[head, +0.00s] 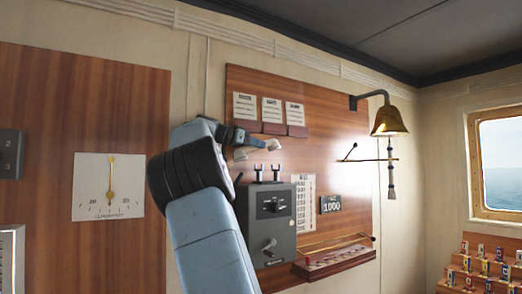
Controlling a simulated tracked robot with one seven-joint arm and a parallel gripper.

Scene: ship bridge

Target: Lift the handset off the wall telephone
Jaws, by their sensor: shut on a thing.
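The wall telephone (283,241) is a grey box on the wooden wall panel, with a dial, a crank and two dark cradle hooks (268,172) on top. The hooks are empty. The cream handset (266,146) is above and slightly left of the hooks, apart from them and tilted a little. My gripper (244,140) is shut on the handset. My blue arm comes up from below and hides the left edge of the telephone and part of the panel.
A brass bell (389,122) with a hanging rope is on the right of the panel. Paper cards (271,111) are above the handset. A wooden shelf (335,262) sticks out at lower right. A gauge (109,186) is on the left.

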